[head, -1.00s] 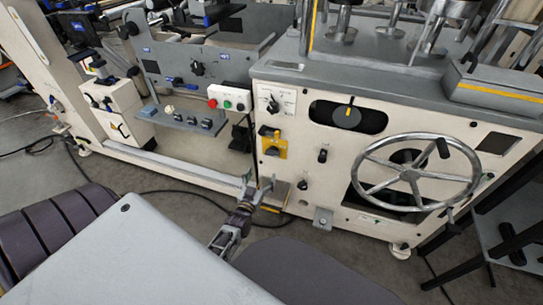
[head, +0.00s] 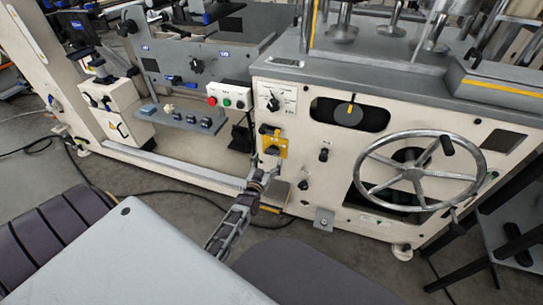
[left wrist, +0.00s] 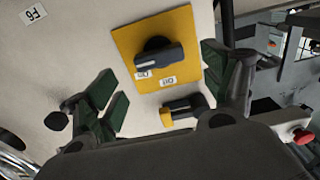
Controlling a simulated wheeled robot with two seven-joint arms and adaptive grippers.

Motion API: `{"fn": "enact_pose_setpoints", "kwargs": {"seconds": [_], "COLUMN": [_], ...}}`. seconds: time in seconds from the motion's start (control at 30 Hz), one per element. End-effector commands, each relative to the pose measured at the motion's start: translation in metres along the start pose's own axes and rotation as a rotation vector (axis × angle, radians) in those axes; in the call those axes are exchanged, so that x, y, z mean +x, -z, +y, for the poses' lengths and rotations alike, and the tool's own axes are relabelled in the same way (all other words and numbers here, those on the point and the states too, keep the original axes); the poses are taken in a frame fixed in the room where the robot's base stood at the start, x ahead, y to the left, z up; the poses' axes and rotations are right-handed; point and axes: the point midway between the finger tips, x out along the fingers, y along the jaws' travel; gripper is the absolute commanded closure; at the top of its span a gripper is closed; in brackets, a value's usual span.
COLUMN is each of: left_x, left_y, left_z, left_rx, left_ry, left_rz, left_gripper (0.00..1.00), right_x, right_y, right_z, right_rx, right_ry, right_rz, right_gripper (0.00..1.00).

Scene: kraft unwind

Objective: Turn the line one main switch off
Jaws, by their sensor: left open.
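The main switch is a black rotary handle on a square yellow plate (head: 274,143), on the front of the cream machine cabinet. In the left wrist view the black handle (left wrist: 159,57) lies roughly across the yellow plate (left wrist: 183,30), with small white labels beside it that I cannot read. My left gripper (head: 263,170) is just below the plate in the head view. In the left wrist view its green-padded fingers (left wrist: 163,84) are spread wide, with the handle between and beyond them and nothing held. My right gripper is not in view.
A yellow-and-black part (left wrist: 185,108) sits close to the plate. A box with red, green and black buttons (head: 229,97) is up and left of it. A large handwheel (head: 415,177) stands out to the right.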

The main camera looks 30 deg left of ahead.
Motion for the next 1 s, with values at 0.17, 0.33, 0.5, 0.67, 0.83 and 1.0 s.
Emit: {"fn": "enact_pose_setpoints", "kwargs": {"seconds": [0.17, 0.33, 0.5, 0.67, 0.83, 1.0], "left_x": [0.017, 0.032, 0.042, 0.048, 0.049, 0.049], "left_y": [-0.001, -0.001, -0.001, 0.000, 0.000, 0.000], "left_z": [0.000, 0.000, 0.000, 0.000, 0.000, 0.000], "left_rx": [0.000, -0.001, -0.001, -0.001, -0.001, -0.001], "left_ry": [0.000, 0.000, 0.000, 0.000, 0.000, 0.000], "left_rz": [0.000, 0.000, 0.000, 0.000, -0.001, -0.001], "left_gripper": [0.18, 0.18, 0.18, 0.18, 0.18, 0.18], "right_x": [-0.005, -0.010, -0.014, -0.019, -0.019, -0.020], "right_y": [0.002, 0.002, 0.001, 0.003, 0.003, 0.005], "right_z": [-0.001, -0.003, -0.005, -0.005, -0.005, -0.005], "right_rx": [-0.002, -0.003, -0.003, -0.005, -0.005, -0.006], "right_ry": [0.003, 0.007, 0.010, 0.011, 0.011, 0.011], "right_rz": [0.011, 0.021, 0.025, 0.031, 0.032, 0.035], "right_gripper": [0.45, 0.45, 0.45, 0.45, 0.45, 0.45]}}
